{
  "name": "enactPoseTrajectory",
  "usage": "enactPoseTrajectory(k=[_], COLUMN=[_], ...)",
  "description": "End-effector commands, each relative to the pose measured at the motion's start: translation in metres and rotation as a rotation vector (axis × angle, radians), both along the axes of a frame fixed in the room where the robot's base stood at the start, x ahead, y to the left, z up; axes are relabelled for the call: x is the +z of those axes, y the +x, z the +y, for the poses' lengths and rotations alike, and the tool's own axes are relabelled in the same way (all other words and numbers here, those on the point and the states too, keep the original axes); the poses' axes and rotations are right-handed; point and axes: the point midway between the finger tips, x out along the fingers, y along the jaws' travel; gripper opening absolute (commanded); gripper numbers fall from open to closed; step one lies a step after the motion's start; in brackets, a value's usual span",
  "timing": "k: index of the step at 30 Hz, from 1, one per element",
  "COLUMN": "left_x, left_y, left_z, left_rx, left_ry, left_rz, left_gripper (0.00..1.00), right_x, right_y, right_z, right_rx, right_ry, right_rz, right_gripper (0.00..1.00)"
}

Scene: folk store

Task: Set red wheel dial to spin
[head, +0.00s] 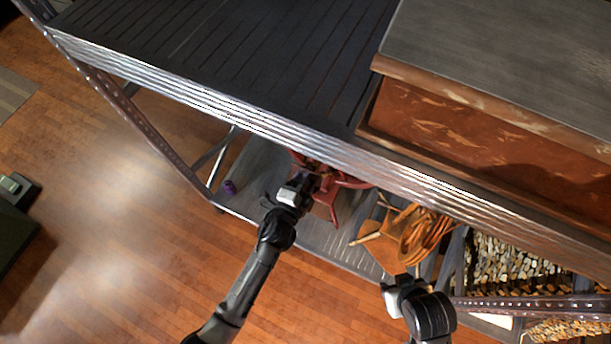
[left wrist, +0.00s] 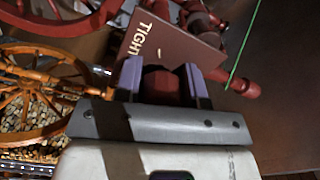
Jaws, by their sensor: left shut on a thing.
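A red spinning wheel (head: 330,203) stands on the lower shelf, partly hidden under the upper shelf's edge. My left gripper (head: 305,180) reaches in to it from the left. In the left wrist view the purple fingers of my left gripper (left wrist: 160,82) are shut on a dark red knob, the dial (left wrist: 160,84). A dark red plate (left wrist: 170,42) with the letters "TIGHT" stands just behind the knob. Other lettering on the plate is not visible. My right gripper (head: 398,290) is low at the right, away from the dial, and its fingers are not clear.
The upper shelf's metal edge (head: 230,112) passes just above my left gripper. An orange wooden wheel (left wrist: 30,95) stands beside the red one; its rim also shows in the head view (head: 428,237). A purple object (head: 229,187) sits at the lower shelf's left.

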Motion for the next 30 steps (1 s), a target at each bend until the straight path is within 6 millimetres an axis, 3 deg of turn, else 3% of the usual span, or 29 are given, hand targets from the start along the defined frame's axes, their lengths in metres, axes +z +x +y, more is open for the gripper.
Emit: enactPoseTrajectory(k=[12,27,28,30], left_x=[-0.0001,-0.0003,-0.0003,-0.0003], left_y=[0.0001,0.0000,0.0000,0.0000], left_z=[-0.0003,-0.0003,-0.0003,-0.0003], left_rx=[-0.001,-0.001,-0.001,-0.001], left_ry=[0.126,0.138,0.138,0.138], left_rz=[-0.063,-0.069,-0.069,-0.069], left_gripper=[0.13,0.13,0.38,0.45], right_x=[0.0002,0.0001,0.0001,0.0000], right_y=[0.0001,0.0002,0.0001,0.0001], right_z=[0.0025,0.0012,0.0008,0.0001], right_rx=[-0.006,-0.003,-0.002,0.000], right_ry=[0.008,0.004,0.003,0.000], right_rz=[0.000,0.000,-0.001,0.000], right_gripper=[0.52,0.52,0.52,0.52])
